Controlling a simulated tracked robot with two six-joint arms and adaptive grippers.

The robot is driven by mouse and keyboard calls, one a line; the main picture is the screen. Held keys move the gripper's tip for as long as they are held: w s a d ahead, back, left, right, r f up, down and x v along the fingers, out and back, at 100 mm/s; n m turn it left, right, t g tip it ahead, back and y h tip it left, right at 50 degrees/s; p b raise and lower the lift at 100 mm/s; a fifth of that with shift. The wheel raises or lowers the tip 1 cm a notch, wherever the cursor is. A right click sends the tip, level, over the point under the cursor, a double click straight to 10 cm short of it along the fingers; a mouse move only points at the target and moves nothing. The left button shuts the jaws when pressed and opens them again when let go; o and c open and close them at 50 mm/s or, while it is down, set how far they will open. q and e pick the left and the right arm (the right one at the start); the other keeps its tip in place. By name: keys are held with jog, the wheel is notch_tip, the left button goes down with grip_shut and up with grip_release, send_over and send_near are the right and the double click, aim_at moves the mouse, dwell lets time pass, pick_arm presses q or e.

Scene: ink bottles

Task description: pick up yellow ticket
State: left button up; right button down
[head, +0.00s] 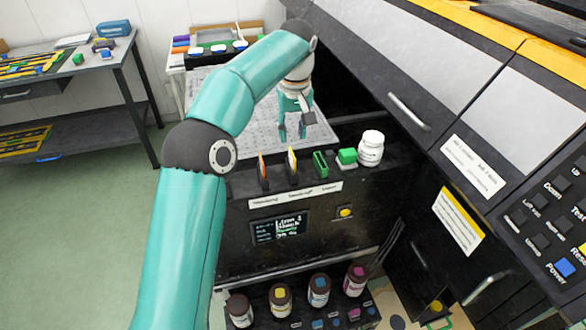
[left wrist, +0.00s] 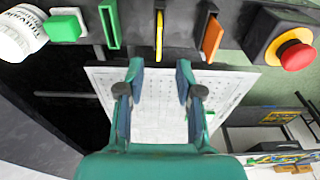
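The yellow ticket (head: 292,160) stands upright in a slot on the black machine's top ledge. In the left wrist view the yellow ticket (left wrist: 159,35) is seen edge-on, just beyond and roughly centred between my fingertips. My left gripper (head: 292,134) is open and empty, its fingers apart; in the left wrist view the gripper (left wrist: 160,68) does not touch the ticket. An orange ticket (head: 262,164) stands to the left of the yellow one, and a green holder (head: 320,164) to its right. My right gripper is not in view.
A green block (head: 347,157) and a white bottle (head: 371,149) stand farther right on the ledge. A red stop button (left wrist: 295,56) is near the orange ticket (left wrist: 212,40). Several ink bottles (head: 319,291) stand below. A pale perforated tray (head: 215,110) lies behind.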

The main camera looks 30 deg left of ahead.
aim_at(292, 152)
pick_arm(q)
jog(key=f, duration=0.8)
jog(key=shift+w+a+f, duration=0.15)
jog(key=shift+w+a, duration=0.15)
jog(key=shift+w, duration=0.05)
grip_shut()
